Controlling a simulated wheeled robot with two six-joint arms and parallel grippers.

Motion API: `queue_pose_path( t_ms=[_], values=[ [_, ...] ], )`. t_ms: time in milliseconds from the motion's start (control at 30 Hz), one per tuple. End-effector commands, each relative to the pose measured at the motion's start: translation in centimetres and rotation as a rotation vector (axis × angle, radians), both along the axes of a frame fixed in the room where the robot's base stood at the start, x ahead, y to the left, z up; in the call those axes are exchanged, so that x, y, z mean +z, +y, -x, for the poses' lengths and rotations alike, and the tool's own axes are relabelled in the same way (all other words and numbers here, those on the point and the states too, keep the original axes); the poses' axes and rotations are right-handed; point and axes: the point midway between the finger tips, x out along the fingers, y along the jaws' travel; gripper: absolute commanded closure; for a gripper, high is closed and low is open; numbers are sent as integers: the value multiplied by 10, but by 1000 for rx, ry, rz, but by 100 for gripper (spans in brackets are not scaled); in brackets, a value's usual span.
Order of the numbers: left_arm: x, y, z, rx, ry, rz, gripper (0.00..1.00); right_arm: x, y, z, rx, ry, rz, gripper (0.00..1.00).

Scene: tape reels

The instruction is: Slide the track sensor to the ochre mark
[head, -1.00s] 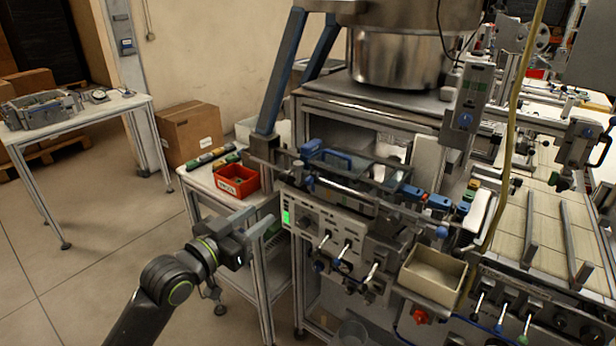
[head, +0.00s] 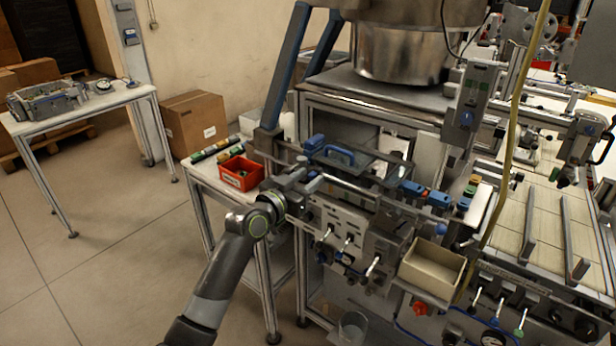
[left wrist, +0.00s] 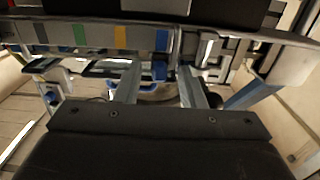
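My left gripper (head: 308,181) is at the left end of the machine's front rail (head: 350,188). In the left wrist view, its two fingers (left wrist: 160,88) are apart, with a small blue block (left wrist: 160,69) showing between them and a gap on each side. Just beyond is a strip with grey, green, ochre and blue patches; the ochre mark (left wrist: 120,37) is left of the blue patch. I cannot tell for sure which part is the track sensor; the blue block may be it. The ochre mark is too small to pick out in the head view. My right gripper is not in view.
Blue blocks (head: 438,199) sit along the rail to the right. A beige bin (head: 432,268) hangs below it, near several levers. A red bin (head: 240,173) stands on the side table at left. A yellow hose (head: 513,130) hangs at right.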

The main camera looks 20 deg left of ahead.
Motion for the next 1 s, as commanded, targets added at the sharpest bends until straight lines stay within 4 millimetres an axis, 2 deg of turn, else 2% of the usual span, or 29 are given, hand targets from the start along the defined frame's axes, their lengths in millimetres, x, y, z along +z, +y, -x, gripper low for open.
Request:
queue_pose_path(
  t_ms=[367,433,667,1000],
  values=[
    [0,-2,-5,-1,0,1,64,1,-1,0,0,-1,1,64],
    [0,-2,-5,-1,0,1,69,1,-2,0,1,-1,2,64],
    [0,-2,-5,0,0,1,99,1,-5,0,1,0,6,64],
    [0,-2,-5,0,0,1,100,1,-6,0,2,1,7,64]
  ],
)
